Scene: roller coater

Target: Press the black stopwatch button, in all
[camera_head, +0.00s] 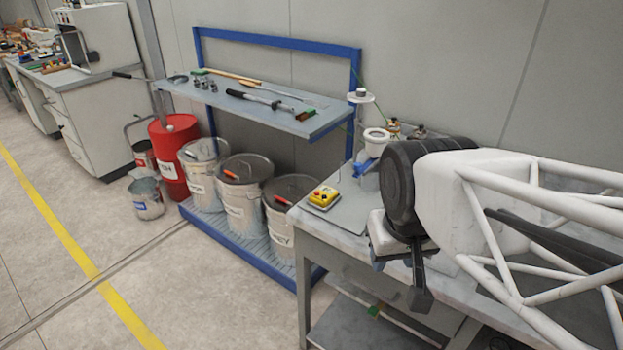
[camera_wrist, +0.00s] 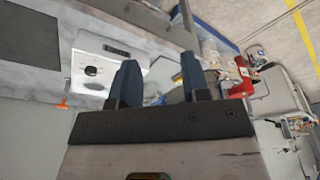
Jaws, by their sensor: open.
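In the wrist view, a white box (camera_wrist: 104,78) lies on the grey bench, with a dark narrow slot on its top. A small black round spot (camera_wrist: 90,71) on it looks like the black stopwatch button. My gripper (camera_wrist: 159,60) is open, with its two dark blue fingers apart and nothing seen between them. The black spot lies left of the fingers in this view, apart from them. In the head view my arm covers much of the bench, and I cannot make out the stopwatch there.
A small white-topped instrument (camera_head: 376,135) stands behind my arm. A blue-framed shelf (camera_head: 265,100) with tools stands left, above several buckets. A red drum (camera_head: 174,150) stands beside them.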

